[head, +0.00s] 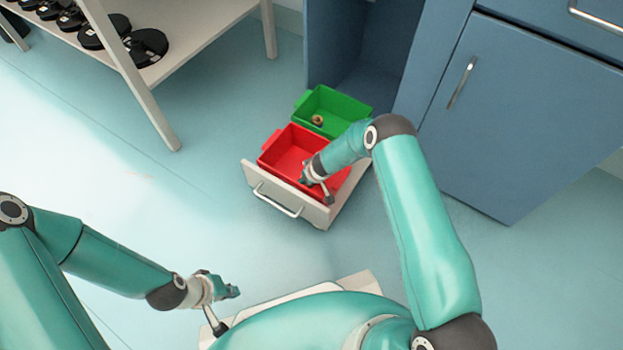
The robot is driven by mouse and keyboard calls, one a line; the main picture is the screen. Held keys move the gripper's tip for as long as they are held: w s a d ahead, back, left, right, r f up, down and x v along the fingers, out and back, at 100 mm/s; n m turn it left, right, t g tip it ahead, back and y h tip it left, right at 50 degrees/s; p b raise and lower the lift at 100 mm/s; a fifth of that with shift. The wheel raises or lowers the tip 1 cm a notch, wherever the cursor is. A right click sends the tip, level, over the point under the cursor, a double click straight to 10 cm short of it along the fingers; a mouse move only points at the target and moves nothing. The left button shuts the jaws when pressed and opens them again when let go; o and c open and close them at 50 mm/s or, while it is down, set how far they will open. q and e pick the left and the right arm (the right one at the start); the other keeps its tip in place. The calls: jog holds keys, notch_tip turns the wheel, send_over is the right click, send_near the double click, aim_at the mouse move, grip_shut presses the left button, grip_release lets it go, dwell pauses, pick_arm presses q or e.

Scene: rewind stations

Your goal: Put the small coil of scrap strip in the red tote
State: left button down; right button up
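The red tote (283,152) sits in a pulled-out drawer low in the blue cabinet. A small brownish ring-shaped piece, which looks like the coil of scrap strip (317,120), lies in the green tote (345,104) behind the red one. My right gripper (307,174) is over the red tote, in front of the coil and apart from it. It is small and partly hidden by its own wrist, so its opening is unclear. My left gripper (229,291) is low at the bottom of the view, away from the totes. Its finger gap does not show clearly.
The drawer front (287,199) has a metal handle. A blue cabinet door (520,110) stands closed to the right. A pale shelf rack (190,40) with black discs stands at the upper left. The floor between rack and drawer is clear.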

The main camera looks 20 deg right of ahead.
jog(key=shift+r, duration=0.1)
jog(key=shift+f+b, duration=0.65)
jog(key=shift+b, duration=0.4)
jog(key=o, duration=0.9)
jog(key=shift+r, duration=0.1)
jog(key=shift+r+p, duration=0.4)
jog(key=shift+p, duration=0.3)
jog(key=shift+p+v, duration=0.65)
jog(key=shift+v, duration=0.15)
jog(key=a+v, duration=0.1)
jog(key=v, duration=0.9)
jog(key=shift+d+r, duration=0.35)
jog(key=shift+d, duration=0.15)
